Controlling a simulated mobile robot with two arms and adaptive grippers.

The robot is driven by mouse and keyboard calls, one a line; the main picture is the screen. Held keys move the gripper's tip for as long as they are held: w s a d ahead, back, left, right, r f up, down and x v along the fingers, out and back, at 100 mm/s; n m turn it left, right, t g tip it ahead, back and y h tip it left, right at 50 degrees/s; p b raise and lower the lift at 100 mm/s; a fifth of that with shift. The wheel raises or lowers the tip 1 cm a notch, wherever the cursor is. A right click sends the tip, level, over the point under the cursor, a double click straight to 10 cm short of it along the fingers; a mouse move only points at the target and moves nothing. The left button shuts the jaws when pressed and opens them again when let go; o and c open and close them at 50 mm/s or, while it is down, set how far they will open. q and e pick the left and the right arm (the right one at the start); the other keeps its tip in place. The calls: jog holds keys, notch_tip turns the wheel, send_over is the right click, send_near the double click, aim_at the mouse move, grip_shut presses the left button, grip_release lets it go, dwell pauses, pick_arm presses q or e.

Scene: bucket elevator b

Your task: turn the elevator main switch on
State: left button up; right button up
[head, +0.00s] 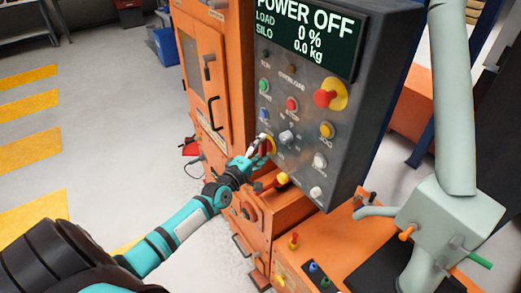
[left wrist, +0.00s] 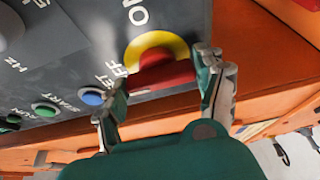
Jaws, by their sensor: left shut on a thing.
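The main switch is a red rotary handle on a yellow round plate at the lower left of the dark control panel (head: 345,150). In the left wrist view the red handle of the main switch (left wrist: 165,76) lies between the fingers of my left gripper (left wrist: 163,73), which is shut on it. The letters "OFF" and "ON" show partly beside the plate. In the head view my left gripper (head: 260,150) covers part of the switch. The display (head: 307,35) reads "POWER OFF", load 0 % and silo 0.0 kg. My right gripper is not in view.
A red mushroom button (head: 326,98) on yellow sits higher on the panel, among several small buttons and knobs. An orange cabinet (head: 204,70) stands left of the panel. A grey-green box with a pipe (head: 440,215) is at the right. The floor at left is open.

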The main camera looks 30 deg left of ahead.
pick_arm(q)
jog(key=shift+f+m+b, duration=0.25)
jog(key=shift+m+b, duration=0.25)
jog(key=shift+b, duration=0.25)
jog(key=m+t+h+b, duration=0.1)
jog(key=m+b, duration=0.4)
jog(key=m+t+h+b, duration=0.1)
jog(key=m+h+b, duration=0.1)
jog(key=m+b, duration=0.3)
jog(key=m+t+h+b, duration=0.1)
jog(key=m+h+b, duration=0.1)
jog(key=m+b, duration=0.3)
jog(key=shift+a+f+m+t, duration=0.15)
jog(key=shift+f+m+t, duration=0.15)
jog(key=shift+r+m+g+h+b, duration=0.1)
jog(key=shift+m+g+h+b, duration=0.1)
jog(key=shift+m+h+b, duration=0.95)
jog(key=shift+r+m+g+h+b, duration=0.15)
jog(key=shift+m+h+b, duration=0.4)
jog(key=shift+m, duration=1.2)
jog(key=shift+f, duration=0.1)
jog(key=o, duration=1.2)
jog(key=shift+c, duration=0.2)
jog(key=v, duration=1.1)
jog(key=shift+s+a, duration=0.3)
jog(key=shift+s, duration=0.05)
